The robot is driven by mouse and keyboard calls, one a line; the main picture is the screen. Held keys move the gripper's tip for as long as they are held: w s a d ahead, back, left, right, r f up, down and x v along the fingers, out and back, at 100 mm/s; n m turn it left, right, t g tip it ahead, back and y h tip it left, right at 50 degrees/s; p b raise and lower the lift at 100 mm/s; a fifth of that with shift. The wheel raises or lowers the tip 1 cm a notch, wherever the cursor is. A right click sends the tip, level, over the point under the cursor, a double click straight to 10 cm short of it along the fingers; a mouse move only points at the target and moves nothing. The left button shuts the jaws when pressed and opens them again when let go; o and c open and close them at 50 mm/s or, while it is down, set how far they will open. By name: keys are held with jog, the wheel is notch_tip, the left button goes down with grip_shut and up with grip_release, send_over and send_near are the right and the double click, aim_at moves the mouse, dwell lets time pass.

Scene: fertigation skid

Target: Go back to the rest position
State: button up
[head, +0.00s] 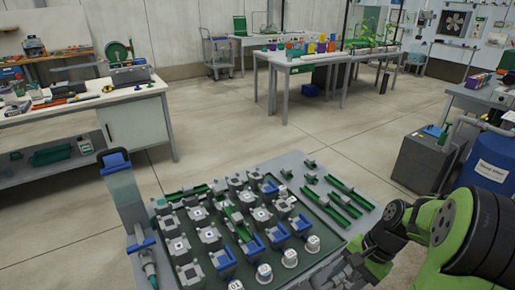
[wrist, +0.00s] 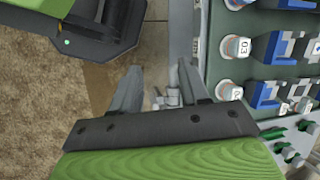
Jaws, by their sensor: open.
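My gripper (wrist: 160,76) is open in the wrist view, its two dark fingers apart. Nothing is held between them. Below the gap I see the edge of the skid's frame and a small grey fitting. The skid panel (wrist: 214,60) with white numbered caps and blue-handled valves lies just to the right of the fingers. In the head view my green and black arm reaches in from the lower right, beside the panel's right edge (head: 372,207). The fingertips are not clearly visible there.
The panel carries several grey valve blocks (head: 209,235) and green strips (head: 345,203). A grey box (head: 421,163) and a blue drum (head: 487,172) stand to the right, near my arm. A white bench (head: 95,108) is at left. Open floor (head: 225,125) lies behind the panel.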

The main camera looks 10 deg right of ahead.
jog(key=s+a+r+n+t+h, duration=0.5)
jog(key=s+a+r+n, duration=0.5)
jog(key=a+r+n, duration=0.3)
notch_tip(320, 180, up, 14)
jog(key=m+p, duration=0.1)
jog(key=p, duration=1.2)
jog(key=shift+a, duration=0.35)
jog(key=shift+s, duration=0.15)
